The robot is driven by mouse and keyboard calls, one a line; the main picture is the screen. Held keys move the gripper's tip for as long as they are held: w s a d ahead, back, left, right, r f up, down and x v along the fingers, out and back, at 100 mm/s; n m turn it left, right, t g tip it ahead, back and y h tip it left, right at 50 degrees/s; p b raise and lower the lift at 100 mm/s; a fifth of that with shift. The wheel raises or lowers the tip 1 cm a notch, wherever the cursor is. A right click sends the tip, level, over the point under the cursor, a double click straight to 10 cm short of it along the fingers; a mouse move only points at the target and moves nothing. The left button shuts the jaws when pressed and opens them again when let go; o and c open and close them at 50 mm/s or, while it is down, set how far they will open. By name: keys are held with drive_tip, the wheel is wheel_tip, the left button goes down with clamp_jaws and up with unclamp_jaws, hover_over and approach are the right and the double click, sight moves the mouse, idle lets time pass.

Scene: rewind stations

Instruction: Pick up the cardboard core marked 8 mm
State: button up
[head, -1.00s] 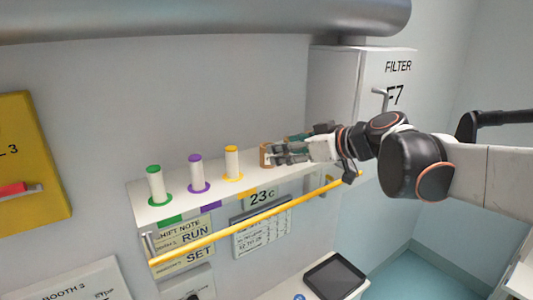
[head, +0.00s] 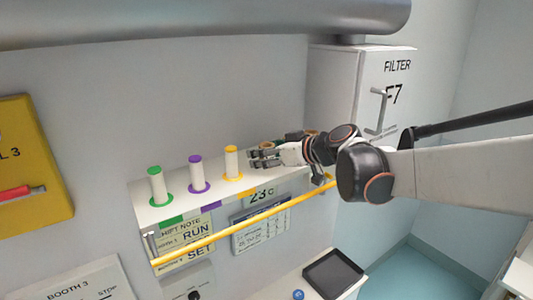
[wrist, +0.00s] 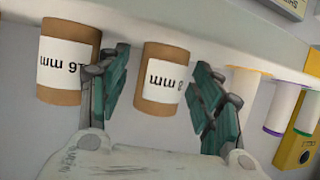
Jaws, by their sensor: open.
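In the wrist view, which is upside down, a brown cardboard core (wrist: 158,90) with a white label appears between the two fingers of my gripper (wrist: 160,95). Its label shows "mm" with a round digit, probably 8, not clearly legible. A second cardboard core (wrist: 58,98), its label apparently reading 16 mm, is outside the left finger. In the head view my gripper (head: 264,157) is open over the right part of the white shelf (head: 215,199), right of the yellow spool. It hides most of the cores there; contact cannot be told.
Spools with green (head: 157,186), purple (head: 198,174) and yellow (head: 231,162) ends stand upright on the shelf, left of my gripper. A yellow rail (head: 240,227) runs along the shelf front. A filter cabinet (head: 333,95) is behind right, and a large pipe (head: 200,18) crosses overhead.

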drive_tip(key=c, duration=1)
drive_tip(key=shift+c, duration=0.2)
